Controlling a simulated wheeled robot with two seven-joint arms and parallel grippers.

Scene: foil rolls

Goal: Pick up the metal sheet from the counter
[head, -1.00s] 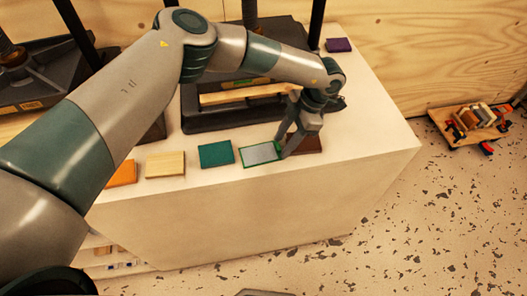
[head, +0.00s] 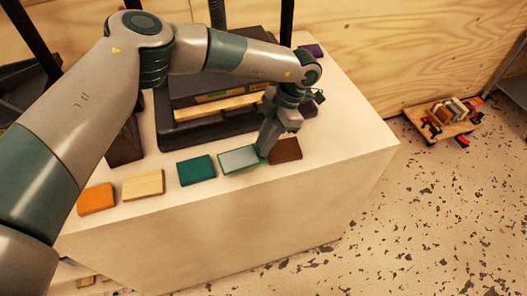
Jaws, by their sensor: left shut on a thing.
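The metal sheet (head: 239,159) is a grey rectangle with a green edge at the front of the white counter (head: 240,205). It sits between a teal block (head: 197,170) and a dark brown block (head: 286,150). My left gripper (head: 264,150) reaches down from above and is shut on the sheet's right edge. Its fingers cover that edge. I cannot tell whether the sheet is still touching the counter. My right gripper is out of view.
A light wood block (head: 143,185) and an orange block (head: 96,199) are farther left in the row. A dark machine (head: 205,125) stands behind. A purple block (head: 311,50) is at the back. A loaded low cart (head: 450,118) stands on the floor at right.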

